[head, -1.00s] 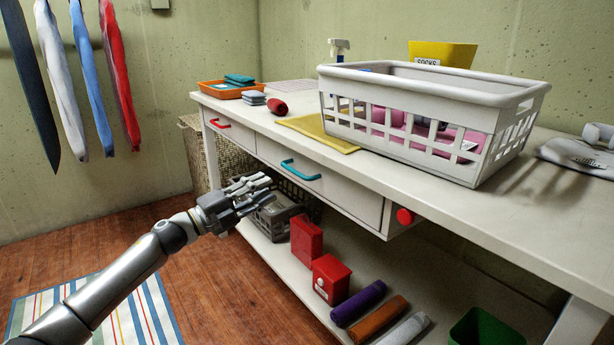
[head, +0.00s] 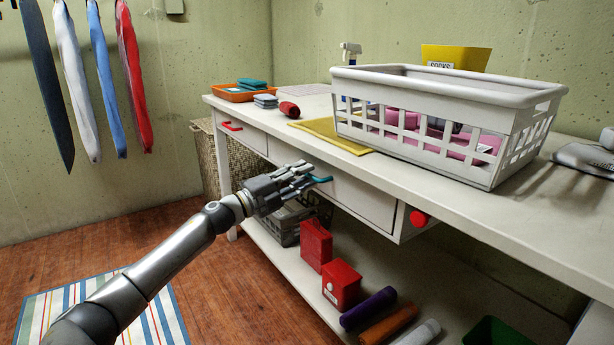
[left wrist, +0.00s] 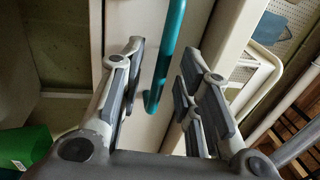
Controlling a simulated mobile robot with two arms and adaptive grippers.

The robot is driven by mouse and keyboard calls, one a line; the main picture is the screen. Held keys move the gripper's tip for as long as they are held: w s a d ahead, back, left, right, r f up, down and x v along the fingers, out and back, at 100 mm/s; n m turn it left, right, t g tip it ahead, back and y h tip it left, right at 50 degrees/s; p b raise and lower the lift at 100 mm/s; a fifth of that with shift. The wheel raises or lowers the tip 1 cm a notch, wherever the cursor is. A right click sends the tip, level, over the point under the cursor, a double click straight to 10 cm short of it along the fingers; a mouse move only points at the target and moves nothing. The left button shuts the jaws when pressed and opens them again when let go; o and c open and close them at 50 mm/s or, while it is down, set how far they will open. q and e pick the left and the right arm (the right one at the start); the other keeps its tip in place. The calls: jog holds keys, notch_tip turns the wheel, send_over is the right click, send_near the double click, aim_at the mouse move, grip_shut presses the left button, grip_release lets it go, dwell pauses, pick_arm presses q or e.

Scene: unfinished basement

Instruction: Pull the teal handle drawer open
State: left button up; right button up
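The white drawer (head: 362,203) with the teal handle (head: 320,180) is in the front of the white table, and it looks closed. My left gripper (head: 302,176) is at the teal handle in the head view and covers much of it. In the left wrist view the teal handle (left wrist: 164,62) runs between the two open fingers of my left gripper (left wrist: 153,90), with gaps visible on both sides. My right gripper is in neither view.
A red-handled drawer (head: 240,130) is to the left. A white basket (head: 440,92) stands on the tabletop above. Red boxes (head: 341,284) and a grey crate (head: 287,228) sit on the lower shelf. Floor in front is clear apart from a striped rug (head: 95,310).

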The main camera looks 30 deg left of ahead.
pick_arm(q)
jog(key=shift+x, duration=0.95)
grip_shut()
